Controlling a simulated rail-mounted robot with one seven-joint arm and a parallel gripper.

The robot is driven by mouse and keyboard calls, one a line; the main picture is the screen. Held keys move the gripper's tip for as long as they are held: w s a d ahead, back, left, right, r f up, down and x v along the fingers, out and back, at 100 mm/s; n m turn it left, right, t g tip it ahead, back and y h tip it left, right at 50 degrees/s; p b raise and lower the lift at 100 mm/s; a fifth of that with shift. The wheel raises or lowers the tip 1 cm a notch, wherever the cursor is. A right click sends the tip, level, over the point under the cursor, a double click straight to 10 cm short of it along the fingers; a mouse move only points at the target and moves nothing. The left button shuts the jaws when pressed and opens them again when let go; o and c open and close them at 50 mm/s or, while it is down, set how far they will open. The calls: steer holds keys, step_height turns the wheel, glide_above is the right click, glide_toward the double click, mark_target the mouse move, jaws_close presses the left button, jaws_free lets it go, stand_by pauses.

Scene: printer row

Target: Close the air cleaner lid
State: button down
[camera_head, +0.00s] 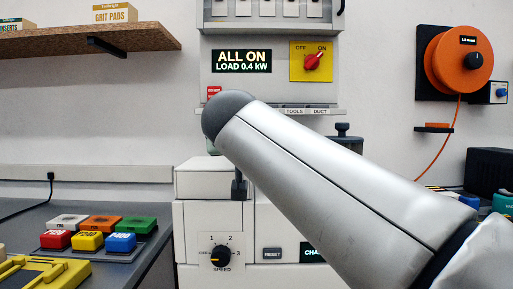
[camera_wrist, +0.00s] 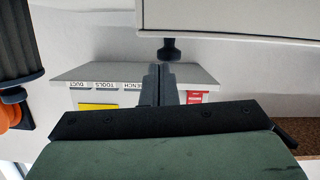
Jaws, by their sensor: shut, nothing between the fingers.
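The white cabinet (camera_head: 200,235) that appears to be the air cleaner stands in the middle of the head view, with a white raised block (camera_head: 203,180) on top. My arm hides its right part, so I cannot tell how the lid sits. A dark piece (camera_head: 239,187) shows at the block's right end; I cannot tell whether it is a knob or my fingers. In the wrist view, which looks inverted, my gripper (camera_wrist: 160,80) is shut and empty. Its tips are close to a black knob (camera_wrist: 169,49) at the edge of a white panel (camera_wrist: 230,15), with no clear contact.
A wall panel with a red switch (camera_head: 312,62) hangs behind. A dark-topped jar or filter (camera_head: 350,143) stands right of my arm. Colored blocks (camera_head: 99,223) lie on the left bench. A wooden shelf (camera_head: 85,42) is upper left, an orange reel (camera_head: 465,60) upper right.

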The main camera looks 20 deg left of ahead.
steer(key=r+v, duration=0.1)
steer(key=v, duration=0.9)
steer(key=w+d+f+m+g+h+p, duration=0.1)
steer(key=d+f+g+h+p, duration=0.3)
steer(key=d+p, duration=0.7)
steer(key=w+d+f+m+g+h+p, duration=0.15)
steer(key=d+f+g+p, duration=0.35)
steer(key=d+p, duration=0.55)
steer(key=s+d+f+m+g+p, duration=0.1)
steer(key=s+d+f+p, duration=0.3)
steer(key=s, duration=0.4)
steer(key=s+d+f+m+g+p, duration=0.1)
steer(key=s+d+f+g+p, duration=0.3)
steer(key=s+d+p, duration=0.3)
steer(key=shift+s+d+y+p, duration=0.3)
steer(key=shift+s+y+p, duration=0.05)
steer(key=shift+s, duration=0.25)
